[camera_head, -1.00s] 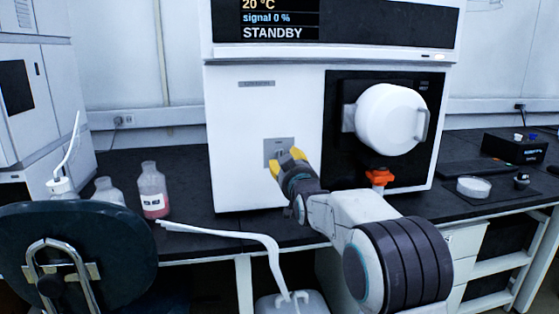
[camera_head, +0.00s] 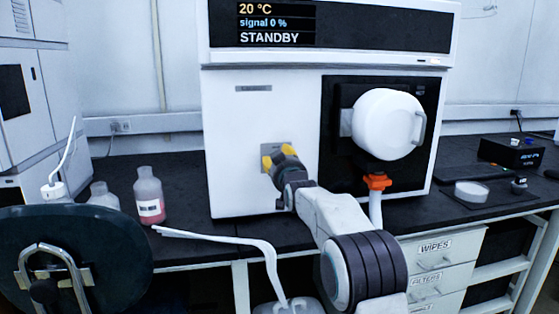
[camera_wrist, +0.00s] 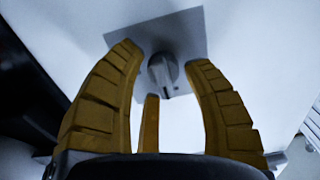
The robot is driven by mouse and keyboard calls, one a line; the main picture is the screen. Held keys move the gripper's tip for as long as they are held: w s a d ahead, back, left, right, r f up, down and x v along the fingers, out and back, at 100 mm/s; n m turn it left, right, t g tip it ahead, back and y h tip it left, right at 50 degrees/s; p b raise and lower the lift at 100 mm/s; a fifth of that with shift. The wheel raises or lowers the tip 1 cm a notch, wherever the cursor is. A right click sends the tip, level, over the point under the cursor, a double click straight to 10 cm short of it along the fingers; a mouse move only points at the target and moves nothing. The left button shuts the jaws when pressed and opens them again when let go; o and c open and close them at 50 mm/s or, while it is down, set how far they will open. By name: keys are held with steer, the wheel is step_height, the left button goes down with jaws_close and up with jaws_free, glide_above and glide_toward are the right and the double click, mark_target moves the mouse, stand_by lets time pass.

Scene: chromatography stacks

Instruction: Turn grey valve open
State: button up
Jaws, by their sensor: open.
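The grey valve knob (camera_wrist: 163,70) sits on a square grey plate (camera_wrist: 182,30) on the white front of the instrument (camera_head: 240,110). In the wrist view my gripper (camera_wrist: 165,62) is open, with one yellow finger to each side of the knob and a third finger below. Gaps show between the fingers and the knob. In the head view my gripper (camera_head: 275,157) is at the plate and hides the knob; part of the plate (camera_head: 283,147) shows above the fingers. The display (camera_head: 275,24) reads STANDBY, 20 °C, signal 0 %.
Right of my gripper is a round white housing (camera_head: 385,123) on a black panel, with an orange valve (camera_head: 377,182) below. A bottle of pink liquid (camera_head: 149,195) stands on the dark bench to the left. A dark chair back (camera_head: 110,255) is in front at left.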

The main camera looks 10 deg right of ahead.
stand_by(0.3)
jaws_close()
stand_by(0.3)
